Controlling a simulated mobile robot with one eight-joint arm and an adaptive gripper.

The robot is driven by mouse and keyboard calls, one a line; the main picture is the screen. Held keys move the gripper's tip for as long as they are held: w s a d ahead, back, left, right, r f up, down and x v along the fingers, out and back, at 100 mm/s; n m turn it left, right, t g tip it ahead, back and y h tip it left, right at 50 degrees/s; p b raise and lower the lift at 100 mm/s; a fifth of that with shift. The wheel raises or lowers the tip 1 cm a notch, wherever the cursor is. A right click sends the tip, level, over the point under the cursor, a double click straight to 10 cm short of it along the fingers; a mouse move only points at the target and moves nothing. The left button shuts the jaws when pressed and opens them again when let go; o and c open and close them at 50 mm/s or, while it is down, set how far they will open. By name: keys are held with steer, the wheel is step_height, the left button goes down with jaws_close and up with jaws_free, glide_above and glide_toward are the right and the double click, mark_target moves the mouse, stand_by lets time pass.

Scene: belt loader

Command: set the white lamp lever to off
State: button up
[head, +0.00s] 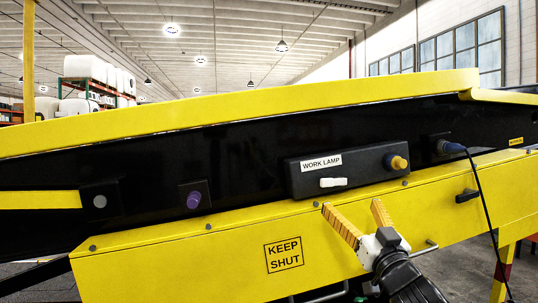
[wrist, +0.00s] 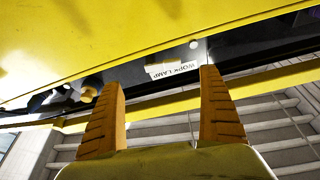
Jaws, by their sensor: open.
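The white lamp lever (head: 333,182) sits on a black control box (head: 300,180) below the "WORK LAMP" label (head: 321,162). It lies roughly level in the head view. My gripper (head: 352,206) is open and empty, just below and slightly right of the lever, in front of the yellow beam. In the wrist view the scene is upside down, and the lever (wrist: 160,67) shows small between and beyond the open fingers, beside the inverted label (wrist: 182,69). The gripper appears apart from the lever. No off marking is readable.
An orange knob (head: 398,162) is on the same box, right of the lever. A purple knob (head: 194,199) and a grey button (head: 100,201) are farther left. A plug with a hanging cable (head: 452,147) is at right. The yellow beam (head: 225,250) carries a "KEEP SHUT" sign (head: 284,254).

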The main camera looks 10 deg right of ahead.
mark_target(335, 181)
steer(key=p+x, duration=0.1)
steer(key=x, duration=0.4)
steer(key=r+p+x, duration=0.1)
steer(key=x, duration=0.5)
steer(key=shift+s+a+r, duration=0.1)
steer(key=shift+a, duration=0.1)
